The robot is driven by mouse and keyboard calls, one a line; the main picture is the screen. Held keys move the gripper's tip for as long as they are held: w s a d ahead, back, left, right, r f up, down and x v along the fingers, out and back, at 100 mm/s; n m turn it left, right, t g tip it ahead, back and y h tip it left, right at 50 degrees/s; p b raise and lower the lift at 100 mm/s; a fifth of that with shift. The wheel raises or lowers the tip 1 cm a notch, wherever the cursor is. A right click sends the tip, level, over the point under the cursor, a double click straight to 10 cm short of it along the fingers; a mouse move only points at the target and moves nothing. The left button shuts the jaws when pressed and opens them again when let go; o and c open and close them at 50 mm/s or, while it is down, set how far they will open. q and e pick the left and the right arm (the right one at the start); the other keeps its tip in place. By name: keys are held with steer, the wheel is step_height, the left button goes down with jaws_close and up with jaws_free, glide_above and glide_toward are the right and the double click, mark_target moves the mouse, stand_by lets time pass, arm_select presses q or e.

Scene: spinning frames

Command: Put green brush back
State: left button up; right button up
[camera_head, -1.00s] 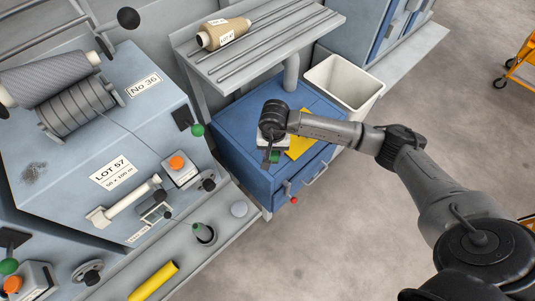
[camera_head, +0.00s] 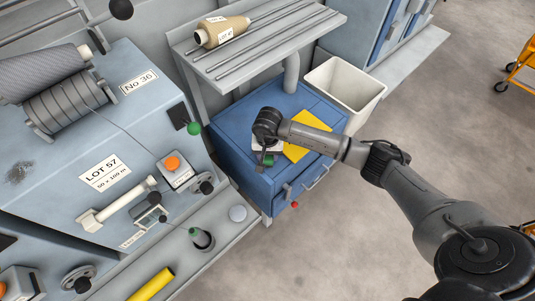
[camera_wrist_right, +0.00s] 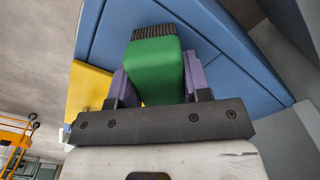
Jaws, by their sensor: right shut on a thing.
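The green brush (camera_wrist_right: 157,72) is between the purple fingers of my right gripper (camera_wrist_right: 157,85) in the right wrist view, its dark bristles pointing away from the wrist. The gripper is shut on it. In the head view only a small green part of the brush (camera_head: 268,160) shows under my right wrist, over the near left part of the blue cabinet top (camera_head: 243,122). Whether the brush touches the cabinet top cannot be told. My left gripper is not in view.
A yellow sheet (camera_head: 312,128) lies on the cabinet beside my right wrist. A white bin (camera_head: 345,92) stands behind right.

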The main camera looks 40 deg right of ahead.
steer(key=shift+f, duration=0.1)
steer(key=o, duration=0.8)
steer(key=shift+o, duration=0.8)
steer(key=shift+r, duration=0.35)
step_height(320, 180, up, 12)
steer(key=p, duration=0.4)
steer(key=shift+f, duration=0.2)
